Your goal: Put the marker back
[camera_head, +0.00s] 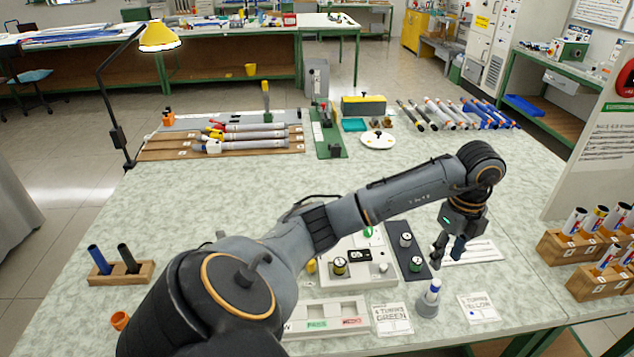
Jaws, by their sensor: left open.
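A white marker-like piece with a blue band (433,287) stands upright in a small grey stand (428,307) near the front edge of the table. My left gripper (447,258) points down, open and empty, just above and behind this piece, apart from it in the picture. A wooden block (140,275) at the left holds a blue pen-like stick (98,258) and a dark one (128,258). I cannot tell for sure which of these is the task's marker. My right gripper is out of view.
My left arm covers part of the white fixture (360,281). A dark plate with knobs (420,271), a PASS tray (325,309) and printed cards (391,319) lie nearby. Wooden racks (565,248) hold rods at right. More rods (250,136) lie behind. The middle-left table is clear.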

